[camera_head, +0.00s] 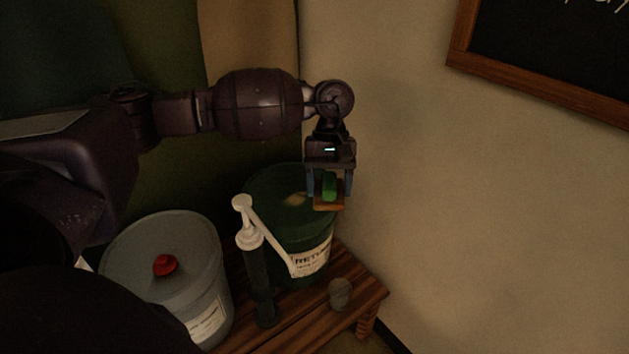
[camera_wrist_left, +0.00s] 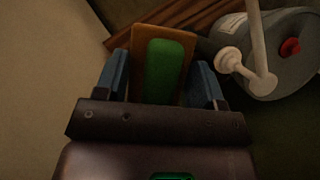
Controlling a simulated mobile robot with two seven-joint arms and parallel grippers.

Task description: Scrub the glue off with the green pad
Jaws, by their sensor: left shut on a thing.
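My left gripper (camera_head: 329,190) is shut on the green pad (camera_head: 329,186), which has a green face set on an orange-brown block. The pad also shows between the blue fingers in the left wrist view (camera_wrist_left: 163,66). The gripper holds it above the right side of a dark green bucket (camera_head: 262,190) with a printed label. A pale tan patch (camera_head: 295,199), which looks like the glue, lies on the bucket's lid, left of the pad. I cannot tell whether the pad touches the lid. My right gripper is not in view.
A white pump (camera_head: 247,226) on a dark bottle stands in front of the green bucket, its spout crossing the bucket's front. A grey bucket (camera_head: 207,262) with a red cap (camera_head: 165,265) stands at left. A small grey cup (camera_head: 340,293) sits on the wooden bench (camera_head: 368,293). A wall rises at right.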

